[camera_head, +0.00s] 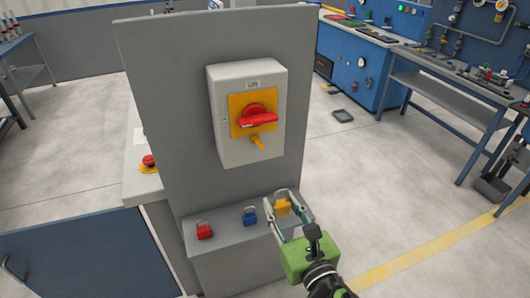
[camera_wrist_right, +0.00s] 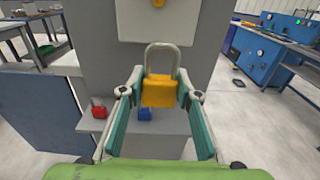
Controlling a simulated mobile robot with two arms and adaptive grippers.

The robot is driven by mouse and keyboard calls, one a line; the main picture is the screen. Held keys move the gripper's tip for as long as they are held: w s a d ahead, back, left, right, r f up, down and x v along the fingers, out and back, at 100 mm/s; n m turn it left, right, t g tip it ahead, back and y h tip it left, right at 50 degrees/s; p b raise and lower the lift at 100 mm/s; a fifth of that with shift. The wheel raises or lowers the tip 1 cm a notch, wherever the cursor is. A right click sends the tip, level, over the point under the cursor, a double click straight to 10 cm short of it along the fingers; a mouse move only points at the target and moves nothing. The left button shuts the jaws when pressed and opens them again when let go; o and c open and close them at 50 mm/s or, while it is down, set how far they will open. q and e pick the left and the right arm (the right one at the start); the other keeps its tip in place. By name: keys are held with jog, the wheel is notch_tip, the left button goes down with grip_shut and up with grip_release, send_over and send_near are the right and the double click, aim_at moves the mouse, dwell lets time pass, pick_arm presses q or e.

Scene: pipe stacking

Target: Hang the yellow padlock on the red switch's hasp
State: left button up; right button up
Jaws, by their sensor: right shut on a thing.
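The red switch (camera_head: 257,117) sits on a yellow plate on a grey box fixed to an upright grey panel. A small yellow hasp (camera_head: 257,142) sticks out just below the red handle. It also shows at the top of the right wrist view (camera_wrist_right: 158,3). My right gripper (camera_head: 284,212) is shut on the yellow padlock (camera_head: 282,208), below and a little right of the hasp. In the right wrist view the yellow padlock (camera_wrist_right: 158,94) is upright between the fingers, its grey shackle pointing up, apart from the hasp. My left gripper is not in view.
A red padlock (camera_head: 204,231) and a blue padlock (camera_head: 250,216) stand on the grey ledge (camera_head: 226,239) below the switch box. Another red knob (camera_head: 149,160) is left of the panel. A blue bench stands at the back right.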

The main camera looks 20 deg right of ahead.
jog(key=shift+y, duration=0.3)
jog(key=r+p, duration=0.1)
jog(key=r, duration=0.1)
jog(key=w+r+p, duration=0.1)
jog(key=r+p, duration=0.3)
jog(key=shift+w+a+r, duration=0.2)
jog(key=shift+w+a, duration=0.15)
jog(key=p, duration=0.1)
send_near(254, 148)
jog(key=shift+r, duration=0.5)
jog(key=shift+w+a+f+b, duration=0.15)
jog(key=shift+w+b, duration=0.3)
jog(key=shift+w, duration=0.9)
jog(key=shift+w+d+f+b, duration=0.15)
jog(key=shift+w+b, duration=0.3)
jog(key=shift+w, duration=0.95)
jog(key=shift+w+a+f, duration=0.15)
jog(key=shift+w+f, duration=0.05)
jog(key=shift+w, duration=0.4)
pick_arm(q)
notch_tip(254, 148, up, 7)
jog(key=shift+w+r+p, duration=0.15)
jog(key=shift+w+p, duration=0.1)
jog(key=shift+p, duration=0.1)
pick_arm(e)
jog(key=shift+w+f, duration=0.1)
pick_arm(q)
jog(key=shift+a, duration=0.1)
pick_arm(e)
jog(key=o, duration=1.2)
